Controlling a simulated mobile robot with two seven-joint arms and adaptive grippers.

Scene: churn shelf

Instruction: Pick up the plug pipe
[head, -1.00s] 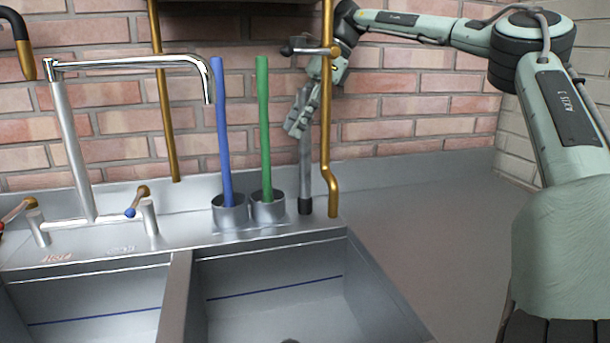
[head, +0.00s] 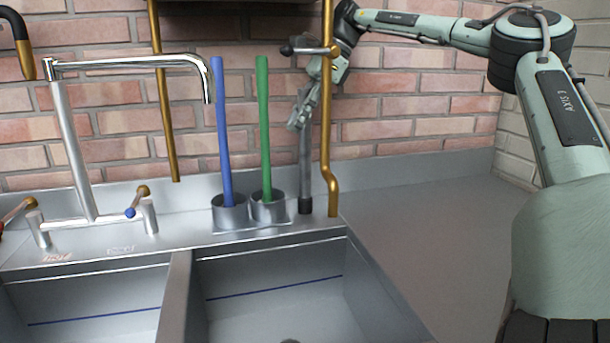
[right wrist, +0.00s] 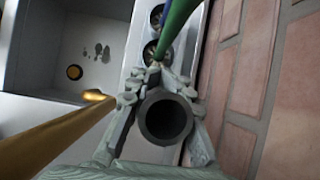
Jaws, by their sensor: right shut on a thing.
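The plug pipe (head: 305,165) is a grey upright tube with a dark lower end, standing on the sink's back ledge just right of the green-handled piece. My right gripper (head: 306,108) is shut on its upper part. In the right wrist view the pipe (right wrist: 166,118) shows its open round top between the fingers of my right gripper (right wrist: 158,78). The pipe's lower length is hidden there. My left gripper is not in view.
A brass pipe (head: 326,110) stands close on the right. Blue (head: 223,130) and green (head: 264,130) rods stand in metal cups on the left. A chrome faucet (head: 120,62) and two sink basins (head: 270,295) lie further left and in front. The counter (head: 430,220) at right is clear.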

